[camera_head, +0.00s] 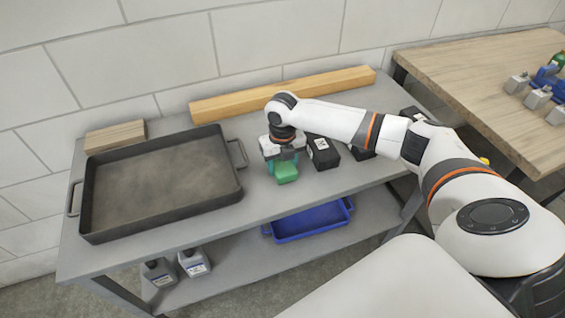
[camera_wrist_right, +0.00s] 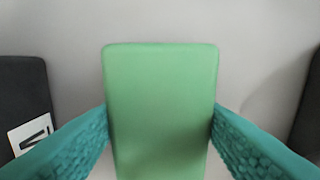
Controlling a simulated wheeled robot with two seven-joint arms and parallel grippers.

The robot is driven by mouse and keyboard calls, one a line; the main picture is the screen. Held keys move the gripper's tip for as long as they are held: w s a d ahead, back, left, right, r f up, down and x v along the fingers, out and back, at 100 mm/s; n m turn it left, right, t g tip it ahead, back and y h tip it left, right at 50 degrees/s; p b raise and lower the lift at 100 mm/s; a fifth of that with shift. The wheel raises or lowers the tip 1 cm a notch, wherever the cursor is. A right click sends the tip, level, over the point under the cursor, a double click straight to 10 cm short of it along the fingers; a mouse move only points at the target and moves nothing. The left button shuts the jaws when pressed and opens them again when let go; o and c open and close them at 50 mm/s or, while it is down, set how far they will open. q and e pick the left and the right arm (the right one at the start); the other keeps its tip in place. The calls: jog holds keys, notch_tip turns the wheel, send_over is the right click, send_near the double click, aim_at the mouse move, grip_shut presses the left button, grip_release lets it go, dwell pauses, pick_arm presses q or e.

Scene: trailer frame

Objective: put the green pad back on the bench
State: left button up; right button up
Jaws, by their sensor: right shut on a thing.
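The green pad (camera_head: 286,174) is at the middle of the grey bench (camera_head: 258,207), just right of the dark tray. My right gripper (camera_head: 282,160) reaches down over it and is shut on it. In the right wrist view the green pad (camera_wrist_right: 160,110) stands between the two teal fingers (camera_wrist_right: 160,135), which press on its sides. I cannot tell whether the pad touches the bench top or is slightly above it. My left gripper is not in view.
The dark tray (camera_head: 238,190) fills the bench's left side. Black boxes (camera_head: 322,152) stand close right of the gripper. A long wooden beam (camera_head: 285,92) and a short wood block (camera_head: 115,136) lie at the back. A blue bin (camera_head: 310,221) and bottles (camera_head: 193,263) are on the lower shelf.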

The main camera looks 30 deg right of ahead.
aim_at(282, 163)
jog(key=o, duration=1)
jog(key=shift+f, duration=0.1)
jog(key=shift+c, duration=0.2)
notch_tip(282, 163, up, 12)
jog(key=shift+r+b, duration=0.2)
jog(key=shift+b, duration=0.2)
